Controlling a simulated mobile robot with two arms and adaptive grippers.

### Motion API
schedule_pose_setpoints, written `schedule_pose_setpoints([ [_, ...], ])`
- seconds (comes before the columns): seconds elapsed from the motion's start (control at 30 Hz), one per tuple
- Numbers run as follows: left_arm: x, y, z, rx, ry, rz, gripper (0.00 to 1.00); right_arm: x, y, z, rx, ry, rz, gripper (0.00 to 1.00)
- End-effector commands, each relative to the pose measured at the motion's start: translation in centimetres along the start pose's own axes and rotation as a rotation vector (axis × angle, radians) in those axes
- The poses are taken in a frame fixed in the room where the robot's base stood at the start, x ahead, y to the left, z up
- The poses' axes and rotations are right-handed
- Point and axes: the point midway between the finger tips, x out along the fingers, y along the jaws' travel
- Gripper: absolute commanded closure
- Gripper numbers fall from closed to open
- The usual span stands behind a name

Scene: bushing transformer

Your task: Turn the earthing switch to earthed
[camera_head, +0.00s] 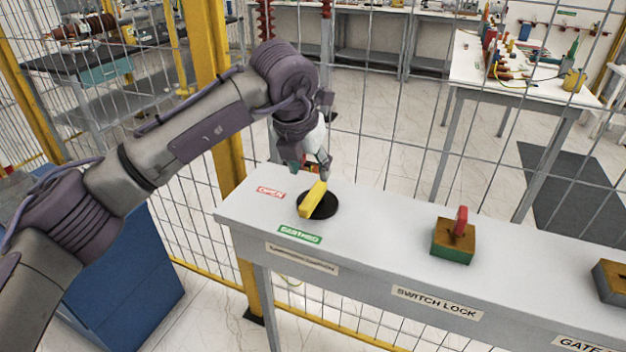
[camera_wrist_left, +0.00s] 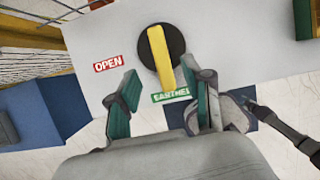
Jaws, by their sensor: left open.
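The earthing switch has a yellow bar handle (camera_head: 313,199) on a round black base (camera_head: 331,207), on the left part of the light grey panel. The handle also shows in the left wrist view (camera_wrist_left: 159,52). Its near end points toward the green EARTHED label (camera_head: 300,234), not toward the red OPEN label (camera_head: 270,192). My left gripper (camera_head: 309,168) is open, just above and beyond the handle's far end in the head view. In the left wrist view its two fingers stand apart, with the handle's end showing close to the right finger. Contact cannot be told. My right gripper is not in view.
A switch lock with a red key (camera_head: 460,222) stands right of the switch on the panel (camera_head: 385,220). Another block (camera_head: 611,280) sits at the right edge. A wire mesh fence with a yellow post (camera_head: 216,90) rises behind the panel. A blue cabinet (camera_head: 120,265) stands left.

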Motion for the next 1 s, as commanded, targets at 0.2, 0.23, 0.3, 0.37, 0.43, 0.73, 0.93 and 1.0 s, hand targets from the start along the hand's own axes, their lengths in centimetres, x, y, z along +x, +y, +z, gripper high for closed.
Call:
schedule_pose_setpoints([
  [0.2, -3.3, 0.1, 0.1, -0.002, -0.002, 0.0, 0.5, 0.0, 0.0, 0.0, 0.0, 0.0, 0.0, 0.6],
  [0.23, -3.5, 0.0, 0.1, -0.002, -0.001, 0.0, 0.5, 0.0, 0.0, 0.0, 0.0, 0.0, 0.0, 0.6],
  [0.3, -3.9, 0.1, 0.0, -0.001, -0.001, 0.0, 0.5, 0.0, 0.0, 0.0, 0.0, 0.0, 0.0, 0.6],
  [0.37, -4.1, 0.0, 0.0, -0.001, 0.0, 0.0, 0.5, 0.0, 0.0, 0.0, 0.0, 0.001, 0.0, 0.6],
  [0.43, -4.1, 0.0, 0.0, -0.001, 0.0, 0.0, 0.5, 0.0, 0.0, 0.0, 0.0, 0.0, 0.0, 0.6],
  [0.73, -3.4, -1.1, -0.3, 0.01, 0.0, -0.051, 0.5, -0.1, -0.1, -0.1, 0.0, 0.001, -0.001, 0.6],
  [0.93, -1.3, -10.8, -2.5, 0.051, -0.054, -0.543, 0.5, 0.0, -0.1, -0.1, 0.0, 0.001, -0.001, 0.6],
  [1.0, -2.8, -15.5, -3.6, 0.009, -0.11, -0.851, 0.5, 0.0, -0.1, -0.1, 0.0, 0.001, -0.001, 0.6],
])
